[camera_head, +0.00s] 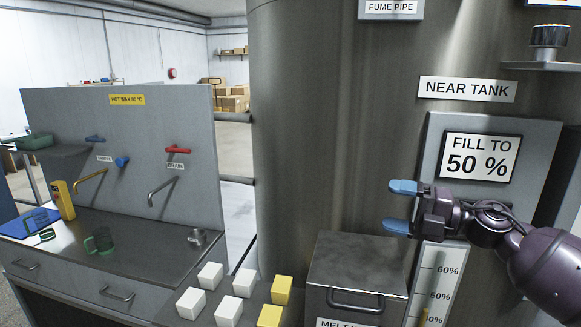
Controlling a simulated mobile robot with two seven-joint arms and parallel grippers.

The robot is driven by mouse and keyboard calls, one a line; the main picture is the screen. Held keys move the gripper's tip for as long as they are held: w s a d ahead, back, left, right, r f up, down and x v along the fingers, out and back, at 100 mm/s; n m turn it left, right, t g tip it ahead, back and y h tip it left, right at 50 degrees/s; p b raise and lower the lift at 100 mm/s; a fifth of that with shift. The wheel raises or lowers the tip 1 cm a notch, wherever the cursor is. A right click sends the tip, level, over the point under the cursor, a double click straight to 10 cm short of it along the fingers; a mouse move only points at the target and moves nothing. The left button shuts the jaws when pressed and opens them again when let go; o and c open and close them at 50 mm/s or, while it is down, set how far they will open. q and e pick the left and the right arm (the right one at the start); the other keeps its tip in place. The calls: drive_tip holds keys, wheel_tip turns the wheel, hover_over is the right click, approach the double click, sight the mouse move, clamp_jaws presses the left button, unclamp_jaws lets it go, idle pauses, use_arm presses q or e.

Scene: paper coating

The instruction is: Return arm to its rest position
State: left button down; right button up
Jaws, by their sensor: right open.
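My right gripper (401,207) is open and empty. Its two blue fingers point left, one above the other, with a gap between them. It is in front of the large grey tank (320,130), just below and left of the sign reading "FILL TO 50 %" (482,157). My right arm (545,255) comes in from the right edge. The picture does not clearly show how far the fingers are from the tank wall. My left gripper is not in view.
Below the gripper stand a level gauge (437,287) and a grey box with a handle (355,268). White and yellow cubes (229,309) lie left of the box. A steel counter (150,255) with taps, a green mug (100,241) and a yellow box (62,200) is at left.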

drive_tip(key=s+d+f+m+t+h, duration=0.45)
drive_tip(key=d+f+m, duration=0.35)
drive_tip(key=f, duration=0.2)
drive_tip(key=s+d+f+m+t+h, duration=0.45)
drive_tip(key=d+f+m, duration=0.3)
drive_tip(key=f, duration=0.35)
drive_tip(key=s+d+f+m+g+h, duration=0.35)
drive_tip(key=s+d+f, duration=0.25)
drive_tip(key=s+f, duration=0.3)
drive_tip(key=s+d+f+m+g+h, duration=0.3)
drive_tip(key=s+d+f+m+h, duration=0.25)
drive_tip(key=s, duration=0.65)
drive_tip(key=a+f+m+t, duration=0.1)
drive_tip(key=a+f+m, duration=0.2)
drive_tip(key=a, duration=0.7)
drive_tip(key=w+a+f+m+t+y+b, duration=0.1)
drive_tip(key=a+f+m, duration=0.3)
drive_tip(key=a, duration=0.6)
drive_tip(key=shift+w, duration=0.15)
